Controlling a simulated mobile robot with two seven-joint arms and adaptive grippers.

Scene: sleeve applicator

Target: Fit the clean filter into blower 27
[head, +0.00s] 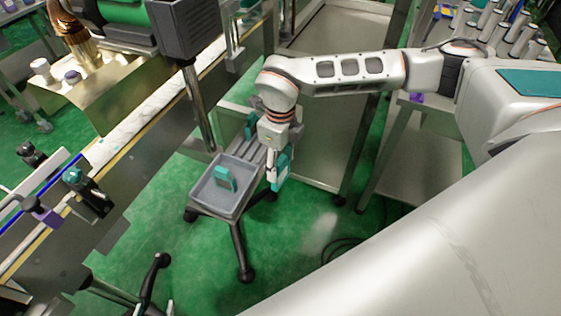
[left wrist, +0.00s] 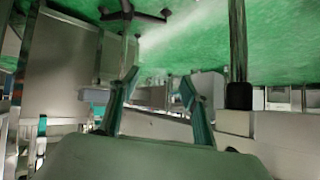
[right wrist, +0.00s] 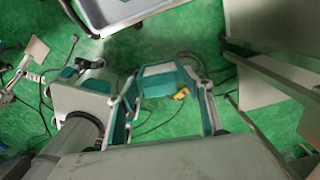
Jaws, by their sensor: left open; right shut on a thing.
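My right gripper (head: 277,158) hangs beside the grey tray, fingers down. It is shut on a teal and pale block (head: 284,166), probably a filter. In the right wrist view this block (right wrist: 160,80) lies between the fingertips, with a small yellow mark near it. Another teal block (head: 225,178) lies in the grey tray (head: 197,198). A third teal piece (head: 250,126) is at the grey rack behind the tray. Which filter is clean cannot be told. My left gripper (left wrist: 160,98) is open and empty in the left wrist view. I cannot identify blower 27.
The tray stands on a dark-legged stand. A conveyor (head: 140,125) runs along the left, with a dark post (head: 200,105) near the tray. A metal cabinet (head: 320,130) stands behind my right arm. Dark cables (head: 343,250) lie on the green floor. The floor before the stand is mostly clear.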

